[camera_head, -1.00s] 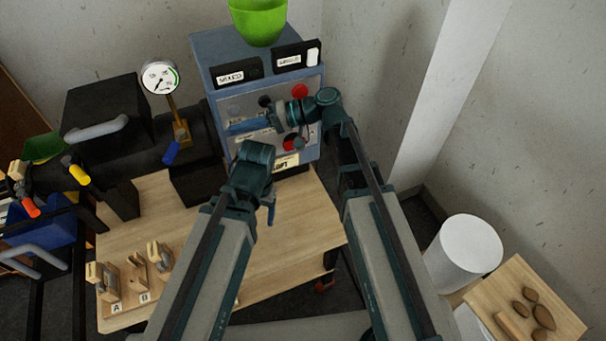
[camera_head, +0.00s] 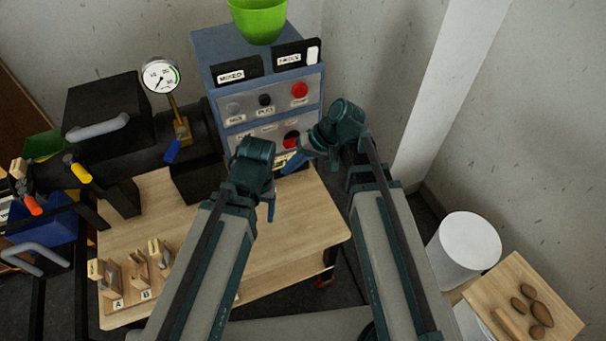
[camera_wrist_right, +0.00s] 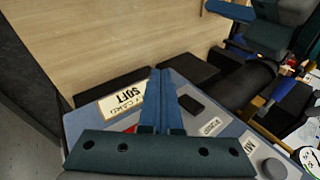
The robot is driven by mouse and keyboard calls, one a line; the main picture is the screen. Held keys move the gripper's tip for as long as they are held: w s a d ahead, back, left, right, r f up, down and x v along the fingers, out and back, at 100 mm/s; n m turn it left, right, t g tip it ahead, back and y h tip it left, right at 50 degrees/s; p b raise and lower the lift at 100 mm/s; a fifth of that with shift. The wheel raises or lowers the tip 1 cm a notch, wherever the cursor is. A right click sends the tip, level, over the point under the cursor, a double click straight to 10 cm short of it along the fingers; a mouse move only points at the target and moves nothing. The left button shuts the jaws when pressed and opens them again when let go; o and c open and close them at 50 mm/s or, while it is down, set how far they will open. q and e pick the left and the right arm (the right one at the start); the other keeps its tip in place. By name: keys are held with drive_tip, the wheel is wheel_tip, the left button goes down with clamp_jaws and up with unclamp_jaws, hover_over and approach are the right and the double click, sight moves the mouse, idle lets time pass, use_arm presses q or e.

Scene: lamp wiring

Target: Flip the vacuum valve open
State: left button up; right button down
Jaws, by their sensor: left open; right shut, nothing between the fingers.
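A blue lever (camera_head: 173,151), which looks like the vacuum valve handle, sits at the foot of a brass post (camera_head: 180,118) on the black machine. A round white gauge (camera_head: 161,75) tops the post. My right gripper (camera_head: 292,163) is shut and empty, well right of the lever, before the lower part of the blue control cabinet (camera_head: 212,62). In the right wrist view its blue fingers (camera_wrist_right: 160,76) lie together over the cabinet. My left gripper (camera_head: 271,211) is open above the wooden table, lower right of the lever; its fingers are partly hidden by its wrist.
The cabinet carries a red button (camera_head: 299,91), a black knob (camera_head: 265,100) and a green bowl (camera_head: 259,20). Wooden holders (camera_head: 135,275) marked A and B stand on the table (camera_head: 185,225). A white cylinder (camera_head: 468,245) stands at right. The table's middle is clear.

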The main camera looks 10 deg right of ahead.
use_arm(q)
drive_tip(key=shift+r, duration=0.1)
use_arm(e)
drive_tip(key=shift+s+d+f+h, duration=0.25)
drive_tip(key=shift+d+f+h, duration=0.15)
drive_tip(key=shift+d, duration=0.15)
drive_tip(key=shift+s+d+f+h, duration=0.3)
drive_tip(key=shift+d+h, duration=0.1)
drive_tip(key=shift+d, duration=0.2)
drive_tip(key=shift+s+d+f+h, duration=0.2)
drive_tip(key=shift+d+f+h, duration=0.2)
drive_tip(key=shift+d, duration=0.15)
